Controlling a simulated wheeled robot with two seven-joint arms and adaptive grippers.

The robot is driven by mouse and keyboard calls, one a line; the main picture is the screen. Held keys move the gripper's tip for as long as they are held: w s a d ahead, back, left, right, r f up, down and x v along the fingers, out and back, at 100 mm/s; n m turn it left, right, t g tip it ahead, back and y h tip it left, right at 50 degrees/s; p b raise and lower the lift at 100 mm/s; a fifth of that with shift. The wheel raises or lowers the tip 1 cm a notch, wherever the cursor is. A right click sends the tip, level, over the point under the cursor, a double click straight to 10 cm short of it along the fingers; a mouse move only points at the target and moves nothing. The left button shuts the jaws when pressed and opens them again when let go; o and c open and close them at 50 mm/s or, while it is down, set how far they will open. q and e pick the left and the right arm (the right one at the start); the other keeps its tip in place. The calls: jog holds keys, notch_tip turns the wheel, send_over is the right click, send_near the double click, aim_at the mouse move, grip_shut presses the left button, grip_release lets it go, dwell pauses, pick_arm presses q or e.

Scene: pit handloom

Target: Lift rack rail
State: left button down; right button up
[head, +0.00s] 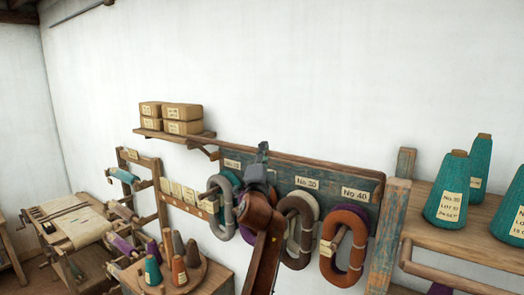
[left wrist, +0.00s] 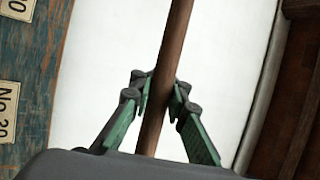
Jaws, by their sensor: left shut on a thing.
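The rack is a worn blue-green board (head: 280,174) on the wall, with number labels and a brown rail (head: 325,171) along its top edge. My left gripper (head: 263,149) is in front of this top edge, near the middle. In the left wrist view, my left gripper (left wrist: 158,92) is shut on a slim brown rail (left wrist: 177,45), with one green-sided finger on each side. The rail runs lengthwise through the picture, and its ends are out of that view. The head view cannot show the grip clearly, as my arm hides part of the board. My right gripper is not in view.
Thick yarn hanks hang below the board, including a grey one (head: 221,208) and a rust one (head: 343,247). A shelf (head: 480,215) with teal cones is at right. Wrapped bundles (head: 182,112) sit on a small shelf at left. The wall above is clear.

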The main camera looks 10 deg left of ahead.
pick_arm(q)
jog(key=shift+w+d+r+m+g, duration=0.25)
jog(key=shift+w+r+m+g, duration=0.05)
jog(key=shift+r, duration=0.3)
dwell(0.8)
